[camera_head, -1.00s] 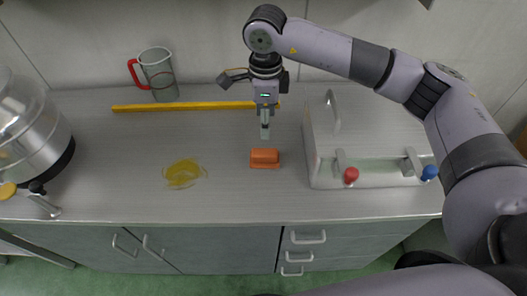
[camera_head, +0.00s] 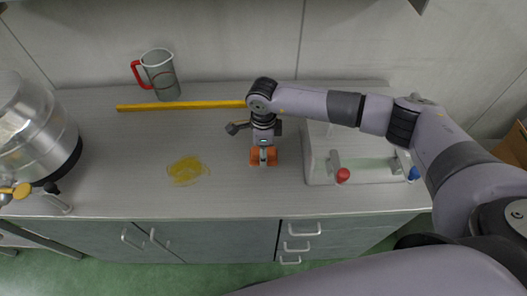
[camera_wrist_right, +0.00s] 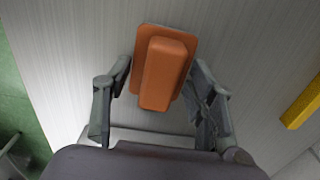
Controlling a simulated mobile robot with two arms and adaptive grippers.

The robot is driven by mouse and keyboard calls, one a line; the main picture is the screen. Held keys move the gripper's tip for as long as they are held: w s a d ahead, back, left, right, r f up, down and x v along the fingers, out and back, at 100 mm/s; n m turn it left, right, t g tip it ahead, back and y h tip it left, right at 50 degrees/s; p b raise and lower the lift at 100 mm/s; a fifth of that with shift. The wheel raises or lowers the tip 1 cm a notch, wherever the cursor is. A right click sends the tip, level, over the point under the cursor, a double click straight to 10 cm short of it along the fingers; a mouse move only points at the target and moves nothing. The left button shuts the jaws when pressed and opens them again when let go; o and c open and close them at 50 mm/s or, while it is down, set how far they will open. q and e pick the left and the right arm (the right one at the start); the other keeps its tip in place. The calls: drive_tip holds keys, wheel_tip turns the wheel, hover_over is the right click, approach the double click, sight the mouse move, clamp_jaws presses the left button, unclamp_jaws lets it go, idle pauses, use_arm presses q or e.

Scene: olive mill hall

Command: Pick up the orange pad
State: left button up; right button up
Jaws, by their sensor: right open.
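The orange pad (camera_head: 254,157) lies on the grey counter near its front edge, with a raised block on top. My right gripper (camera_head: 263,160) is over it, pointing down, and partly covers it in the head view. In the right wrist view the orange pad (camera_wrist_right: 164,72) lies between the two spread fingers of my right gripper (camera_wrist_right: 156,90). The fingers are open, one on each side of the pad, and do not appear closed on it. My left gripper is not in view.
A yellow spill (camera_head: 187,170) lies left of the pad. A white unit with a red knob (camera_head: 343,175) stands close on the right.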

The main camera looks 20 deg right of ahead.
clamp_jaws()
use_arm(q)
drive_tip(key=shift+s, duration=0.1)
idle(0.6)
use_arm(e)
wheel_tip(320, 180, up, 20)
drive_tip(key=b, duration=0.5)
drive_tip(key=c, duration=0.6)
unclamp_jaws()
drive_tip(key=c, duration=0.5)
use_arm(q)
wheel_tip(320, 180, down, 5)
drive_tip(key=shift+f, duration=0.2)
use_arm(e)
drive_tip(key=shift+f, duration=0.15)
